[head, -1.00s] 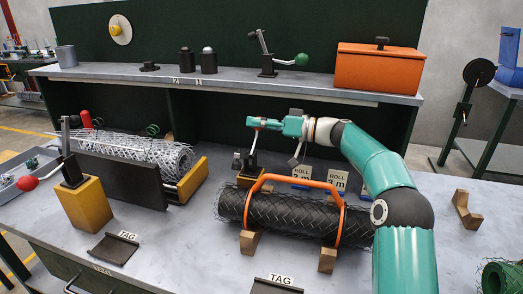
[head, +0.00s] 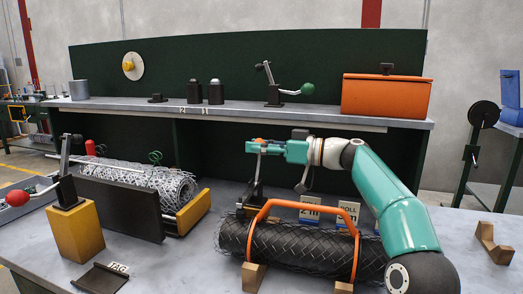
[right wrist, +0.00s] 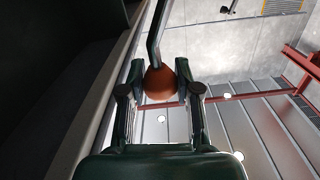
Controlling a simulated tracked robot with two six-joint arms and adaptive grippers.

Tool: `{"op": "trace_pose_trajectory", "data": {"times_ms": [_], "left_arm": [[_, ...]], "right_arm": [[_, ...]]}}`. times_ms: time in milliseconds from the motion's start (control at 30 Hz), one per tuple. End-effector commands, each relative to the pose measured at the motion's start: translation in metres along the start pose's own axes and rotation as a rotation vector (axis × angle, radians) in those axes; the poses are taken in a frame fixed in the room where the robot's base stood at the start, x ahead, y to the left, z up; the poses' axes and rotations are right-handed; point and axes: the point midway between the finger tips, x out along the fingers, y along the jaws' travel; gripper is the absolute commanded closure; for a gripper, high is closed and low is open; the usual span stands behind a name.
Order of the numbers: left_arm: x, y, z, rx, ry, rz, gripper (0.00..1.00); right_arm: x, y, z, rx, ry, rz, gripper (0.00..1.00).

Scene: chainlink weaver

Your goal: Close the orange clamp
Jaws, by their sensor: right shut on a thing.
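The orange clamp is a toggle clamp with a dark base (head: 248,198) and a lever standing up from it, behind the left end of the black mesh roll. Its orange knob (head: 259,139) is at the lever's top. My right gripper (head: 255,147) is shut on this knob, so the lever is upright in its grasp. The right wrist view shows the orange knob (right wrist: 160,83) between both fingers, with the metal rod running away from it. The gripper partly hides the knob in the head view. My left gripper is not in view.
The black mesh roll (head: 295,246) with an orange handle (head: 262,212) lies in front of the clamp. A red-knobbed clamp (head: 17,197) stands at left; a green-knobbed one (head: 307,89) is on the shelf. An orange box (head: 387,98) sits at the shelf's right.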

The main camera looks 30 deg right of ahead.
Motion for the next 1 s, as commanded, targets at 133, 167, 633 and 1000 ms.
{"op": "trace_pose_trajectory", "data": {"times_ms": [133, 167, 633, 1000], "left_arm": [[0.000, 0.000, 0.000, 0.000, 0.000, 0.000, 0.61], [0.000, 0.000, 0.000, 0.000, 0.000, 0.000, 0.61], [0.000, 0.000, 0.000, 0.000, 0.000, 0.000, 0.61], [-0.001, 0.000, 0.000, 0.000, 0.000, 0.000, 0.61]], "right_arm": [[0.001, -0.001, 0.001, 0.004, -0.003, -0.005, 1.00], [0.001, -0.001, 0.001, 0.004, -0.003, -0.005, 1.00], [0.000, -0.001, 0.000, 0.002, 0.000, -0.003, 0.42], [-0.023, 0.001, 0.000, 0.002, -0.001, 0.002, 0.42]]}}
